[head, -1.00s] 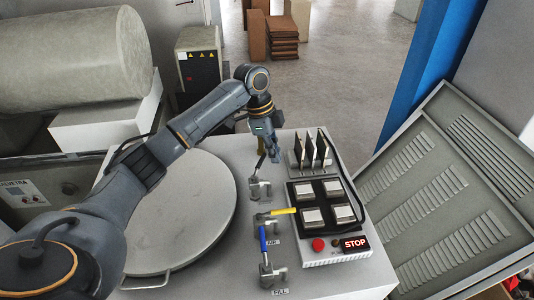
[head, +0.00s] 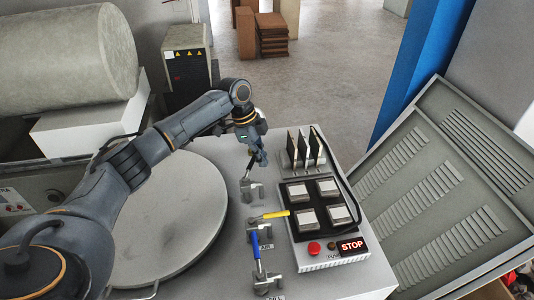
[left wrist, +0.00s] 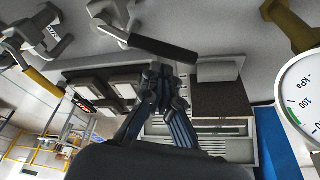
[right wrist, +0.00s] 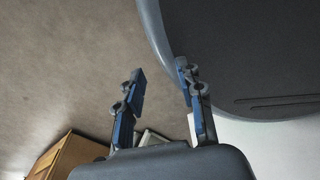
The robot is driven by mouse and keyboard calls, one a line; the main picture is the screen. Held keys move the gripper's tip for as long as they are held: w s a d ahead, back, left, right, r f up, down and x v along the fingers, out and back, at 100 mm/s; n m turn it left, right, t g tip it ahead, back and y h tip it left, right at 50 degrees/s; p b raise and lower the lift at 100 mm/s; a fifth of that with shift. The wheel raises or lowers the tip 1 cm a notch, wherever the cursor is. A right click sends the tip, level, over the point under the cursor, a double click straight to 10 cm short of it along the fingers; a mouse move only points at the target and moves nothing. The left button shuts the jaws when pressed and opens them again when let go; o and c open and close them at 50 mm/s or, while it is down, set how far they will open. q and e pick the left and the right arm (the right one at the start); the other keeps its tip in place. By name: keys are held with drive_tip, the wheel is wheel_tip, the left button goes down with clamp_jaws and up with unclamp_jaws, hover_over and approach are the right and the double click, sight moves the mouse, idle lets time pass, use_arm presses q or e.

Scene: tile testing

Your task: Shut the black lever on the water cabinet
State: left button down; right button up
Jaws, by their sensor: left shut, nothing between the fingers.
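The black lever (head: 249,169) is on a valve at the back of the row on the cabinet's light top (head: 225,150). In the head view it points away from me, tilted up from its metal valve body (head: 251,191). In the left wrist view the black handle (left wrist: 165,49) runs across the top middle. My left gripper (head: 263,160) is shut and empty just right of the lever. Its fingertips (left wrist: 163,72) show just below the handle in the left wrist view; I cannot tell whether they touch it. My right gripper (right wrist: 160,83) is open and empty, away from the valves.
A yellow lever (head: 270,215) and a blue lever (head: 255,244) sit nearer me. Right of them is a button panel with a red button (head: 314,248) and upright black plates (head: 303,147). A round lid (head: 165,215) lies left. In the left wrist view a pressure gauge (left wrist: 303,100) shows.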

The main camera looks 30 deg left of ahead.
use_arm(q)
drive_tip(key=a+n+p, duration=0.1)
drive_tip(key=p, duration=0.1)
drive_tip(key=a+n+t+p, duration=0.1)
drive_tip(key=a+n+p, duration=0.1)
drive_tip(key=p, duration=0.1)
drive_tip(key=s+a+n+p, duration=0.1)
drive_tip(key=p, duration=0.2)
drive_tip(key=shift+a+r+y, duration=0.15)
drive_tip(key=shift+a+y, duration=0.15)
drive_tip(key=shift+a, duration=0.05)
idle(0.8)
idle(0.5)
